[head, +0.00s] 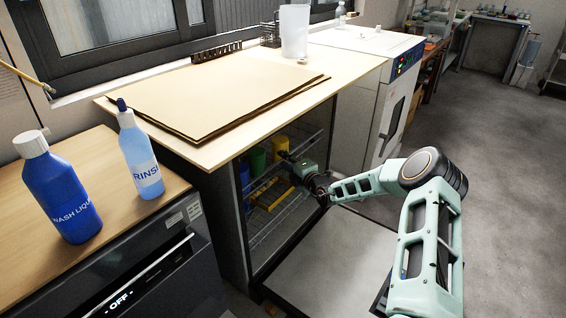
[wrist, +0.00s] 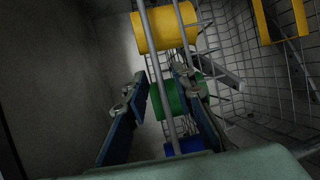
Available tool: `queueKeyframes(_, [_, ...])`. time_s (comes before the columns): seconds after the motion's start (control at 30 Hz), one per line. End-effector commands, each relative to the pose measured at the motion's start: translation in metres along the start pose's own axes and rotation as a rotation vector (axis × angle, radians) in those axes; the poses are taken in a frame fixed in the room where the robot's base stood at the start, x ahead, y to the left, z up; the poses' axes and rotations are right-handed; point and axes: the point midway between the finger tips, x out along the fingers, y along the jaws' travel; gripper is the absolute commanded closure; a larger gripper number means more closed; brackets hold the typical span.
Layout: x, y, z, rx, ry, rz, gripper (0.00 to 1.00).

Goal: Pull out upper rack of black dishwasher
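The open dishwasher (head: 240,212) has a dark frame and stands under the wooden worktop, with its door (head: 320,270) folded down. Its upper rack (head: 312,140) is thin wire mesh and sits inside, holding yellow and green cylinders. My gripper (head: 287,157) reaches into the opening at the rack's level. In the wrist view, the rack's wire bars (wrist: 153,60) pass between the two fingers of my gripper (wrist: 160,76). The fingers are apart, one on each side of the bars; whether either touches them is unclear. A yellow cylinder (wrist: 165,30) and a green one (wrist: 172,97) show behind the bars.
A blue wash liquid bottle (head: 62,195) and a rinse bottle (head: 140,155) stand on the left counter, above a dark machine reading OFF (head: 125,295). Brown sheets (head: 215,95) lie on the worktop. A white machine (head: 385,110) stands beyond. The floor at right is clear.

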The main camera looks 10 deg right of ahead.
Motion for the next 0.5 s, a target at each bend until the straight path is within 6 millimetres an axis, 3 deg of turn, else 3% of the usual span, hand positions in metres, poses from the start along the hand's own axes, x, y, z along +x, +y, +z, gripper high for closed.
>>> queueKeyframes(0.2, [0.0124,-0.0004,-0.0003,-0.001,0.000,0.000,0.76])
queueKeyframes(0.5, [0.0129,0.0000,-0.0003,-0.001,0.000,-0.001,0.80])
